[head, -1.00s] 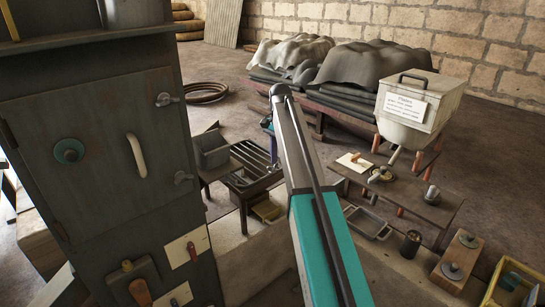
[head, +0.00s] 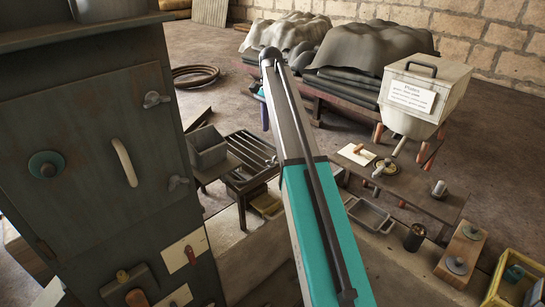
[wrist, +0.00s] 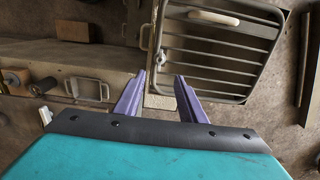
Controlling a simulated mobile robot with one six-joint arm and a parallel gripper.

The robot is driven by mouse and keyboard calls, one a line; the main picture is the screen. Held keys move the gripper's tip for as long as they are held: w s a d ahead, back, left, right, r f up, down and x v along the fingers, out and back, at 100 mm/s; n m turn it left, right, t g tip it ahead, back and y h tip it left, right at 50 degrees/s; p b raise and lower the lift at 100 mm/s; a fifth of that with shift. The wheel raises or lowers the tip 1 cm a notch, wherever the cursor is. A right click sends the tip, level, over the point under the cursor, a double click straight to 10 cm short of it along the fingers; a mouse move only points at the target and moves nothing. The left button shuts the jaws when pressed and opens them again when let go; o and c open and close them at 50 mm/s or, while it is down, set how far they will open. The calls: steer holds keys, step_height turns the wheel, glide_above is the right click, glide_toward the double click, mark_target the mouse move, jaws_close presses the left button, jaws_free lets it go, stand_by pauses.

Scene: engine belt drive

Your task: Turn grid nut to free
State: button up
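The slatted grid (head: 250,150) is a dark metal frame on a low stand, left of my arm in the head view. In the wrist view the grid (wrist: 215,70) fills the upper right, its bars running across. A small pale fitting (wrist: 160,58) at the grid's left edge may be the nut; it is too small to tell. My gripper (wrist: 160,80) shows two purple fingers, apart, with nothing held between them. A pale block (wrist: 160,101) shows beyond the gap. The gripper's end is mostly hidden behind my arm in the head view.
A dark cabinet (head: 90,150) with wing nuts (head: 156,99) stands close on the left. A low bench (head: 440,205) with small tools and a white hopper (head: 425,90) are on the right. A yellow crate (head: 515,285) is at lower right. Open floor lies behind the grid.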

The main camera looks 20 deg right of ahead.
mark_target(272, 161)
steer(key=shift+f, duration=0.2)
steer(key=shift+f+p, duration=2.25)
steer(key=shift+f, duration=4.5)
jaws_close()
